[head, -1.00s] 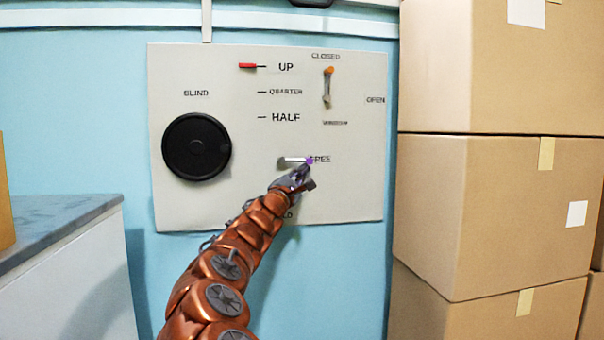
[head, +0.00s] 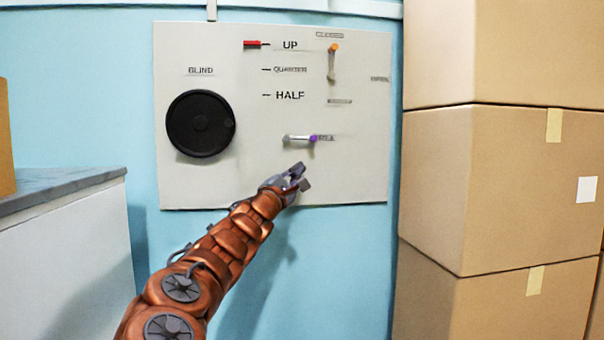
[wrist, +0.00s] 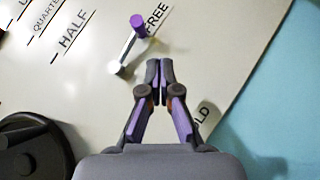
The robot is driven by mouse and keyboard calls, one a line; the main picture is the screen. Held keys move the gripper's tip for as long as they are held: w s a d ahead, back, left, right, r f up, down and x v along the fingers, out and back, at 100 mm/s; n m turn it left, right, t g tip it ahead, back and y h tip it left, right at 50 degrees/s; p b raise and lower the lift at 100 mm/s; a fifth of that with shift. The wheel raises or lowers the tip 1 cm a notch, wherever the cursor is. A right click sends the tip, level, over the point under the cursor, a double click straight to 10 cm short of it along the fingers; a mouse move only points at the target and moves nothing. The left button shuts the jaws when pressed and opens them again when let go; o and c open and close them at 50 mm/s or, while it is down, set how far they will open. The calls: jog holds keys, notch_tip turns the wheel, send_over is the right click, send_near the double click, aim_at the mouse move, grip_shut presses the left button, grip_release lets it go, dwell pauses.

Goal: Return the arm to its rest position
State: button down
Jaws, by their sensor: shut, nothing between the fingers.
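My gripper (head: 299,177) is in front of the lower part of a pale wall panel (head: 250,180), just below a small lever with a purple tip (head: 313,139). The lever lies level, its purple end at the right by the FREE label. In the wrist view my gripper (wrist: 153,66) is shut and empty, with its fingertips together. The purple-tipped lever (wrist: 137,22) shows beyond the fingertips, apart from them. My arm hides part of the panel's bottom edge in the head view.
A black round knob (head: 200,123) is at the panel's left under BLIND. A red marker (head: 252,44) sits by UP. An orange-tipped lever (head: 333,47) points up to CLOSED. Cardboard boxes (head: 430,190) are stacked at right. A grey-topped counter (head: 60,190) is at left.

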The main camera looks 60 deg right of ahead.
jog(key=shift+s+a+f, duration=0.1)
jog(key=shift+a+f, duration=0.2)
jog(key=shift+a, duration=0.15)
dwell(0.4)
jog(key=s+a+r+m+g+y+p, duration=0.3)
jog(key=s+a+r+m+p, duration=0.15)
jog(key=s+p, duration=0.35)
jog(key=s+a+r+m+g+y+p, duration=0.2)
jog(key=s+a+r+m+y+p, duration=0.15)
jog(key=s+r+m+p, duration=0.4)
jog(key=a+f+n+t+y+p, duration=0.1)
jog(key=a+f+y+p, duration=0.4)
jog(key=a+p, duration=0.5)
jog(key=a+f+n+t+y+p, duration=0.1)
jog(key=a+f+t+y+p, duration=0.1)
jog(key=a+f+y+p, duration=0.55)
jog(key=s+a+r+n+y+p, duration=0.1)
jog(key=s+a+p, duration=0.1)
jog(key=a, duration=0.6)
jog(key=s+a+n+g+y+p, duration=0.1)
jog(key=s+a+p, duration=0.2)
jog(key=a+p, duration=0.2)
jog(key=s+a+r+n+y+p, duration=0.1)
jog(key=s+a+y+p, duration=0.1)
jog(key=a, duration=0.9)
jog(key=shift+s+a+r+n+g+p, duration=0.3)
jog(key=shift+s+a+r+g+p, duration=0.15)
jog(key=shift+p, duration=0.8)
